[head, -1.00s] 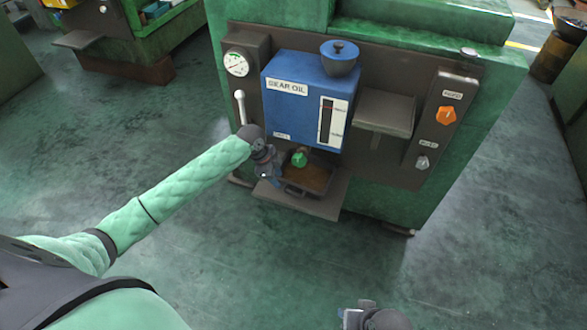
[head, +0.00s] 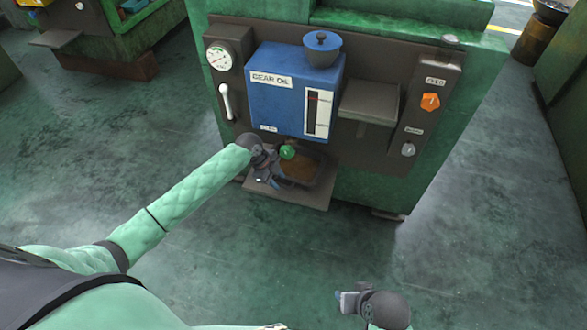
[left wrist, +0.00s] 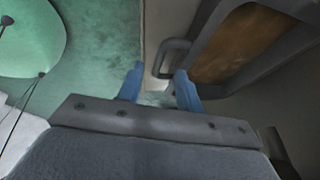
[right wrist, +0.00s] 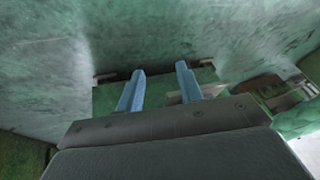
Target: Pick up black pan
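The black pan (head: 318,168) sits on a low shelf under the blue gear oil tank and holds brown liquid. In the left wrist view the pan's rim (left wrist: 206,45) shows at the upper right, with its side handle (left wrist: 170,58) just ahead of my fingers. My left gripper (left wrist: 158,82) is open, its blue fingers apart and the handle's near end between or just beyond the tips; I cannot tell which. In the head view the left gripper (head: 272,178) is at the pan's left side and partly hides it. My right gripper (right wrist: 161,70) is open and empty, away from the machine.
The blue gear oil tank (head: 282,100) with a green knob (head: 287,152) hangs close above the pan. The grey shelf (head: 290,194) juts out beneath it. A lever (head: 226,102) is at the left and a small ledge (head: 368,102) at the right. The floor in front is clear.

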